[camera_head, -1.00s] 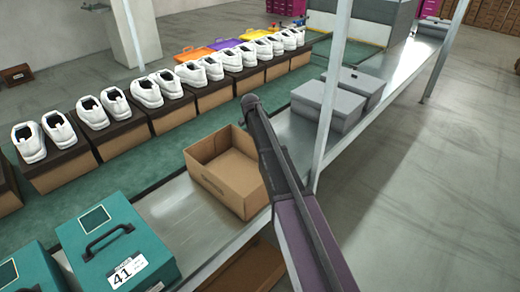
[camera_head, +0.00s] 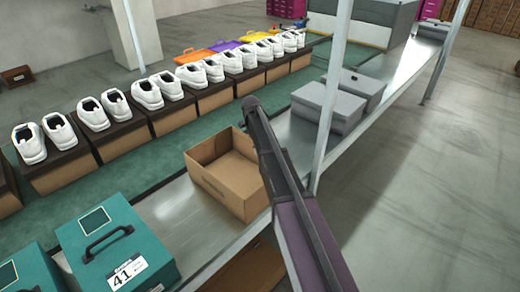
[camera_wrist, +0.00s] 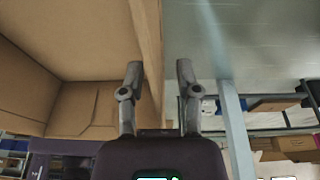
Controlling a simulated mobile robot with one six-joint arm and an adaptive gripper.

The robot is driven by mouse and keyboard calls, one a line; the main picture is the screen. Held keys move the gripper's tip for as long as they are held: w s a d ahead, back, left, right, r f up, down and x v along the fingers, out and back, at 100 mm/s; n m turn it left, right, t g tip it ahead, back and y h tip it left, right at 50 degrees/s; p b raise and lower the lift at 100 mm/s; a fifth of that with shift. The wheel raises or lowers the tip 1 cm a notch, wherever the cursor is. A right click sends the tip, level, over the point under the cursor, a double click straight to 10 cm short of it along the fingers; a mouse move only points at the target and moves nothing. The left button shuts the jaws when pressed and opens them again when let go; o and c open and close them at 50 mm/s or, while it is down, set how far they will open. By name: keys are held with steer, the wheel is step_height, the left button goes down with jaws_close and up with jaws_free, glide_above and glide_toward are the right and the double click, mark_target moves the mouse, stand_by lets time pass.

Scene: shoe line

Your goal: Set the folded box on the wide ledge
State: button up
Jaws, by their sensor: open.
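The folded box is an open brown cardboard box (camera_head: 228,190) standing upright on the grey metal ledge (camera_head: 180,215). Its right side is partly hidden behind my arm in the head view. In the wrist view, the box (camera_wrist: 75,110) fills the left side, with one wall running down between my fingers. My gripper (camera_wrist: 159,70) is open, one finger on each side of that wall. I cannot tell whether either finger touches it. My fingers cannot be made out in the head view.
Teal boxes (camera_head: 118,250) stand at the near left, and grey boxes (camera_head: 330,108) further along the ledge. A metal post (camera_head: 331,85) rises close to my arm. White shoes on boxes (camera_head: 115,108) line the green belt behind. Bare ledge shows left of the brown box.

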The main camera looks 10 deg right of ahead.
steer(key=p+v, duration=1.1)
steer(key=v, duration=0.1)
steer(key=shift+p, duration=0.3)
steer(key=shift+s+r, duration=0.1)
stand_by(0.8)
steer(key=s+d+n+t+y, duration=0.1)
steer(key=s+d+n+t, duration=0.1)
steer(key=s+n, duration=2.6)
steer(key=shift+s+f+n+t+y, duration=0.3)
steer(key=shift+s+f+n+t, duration=0.1)
steer(key=shift+s, duration=1.5)
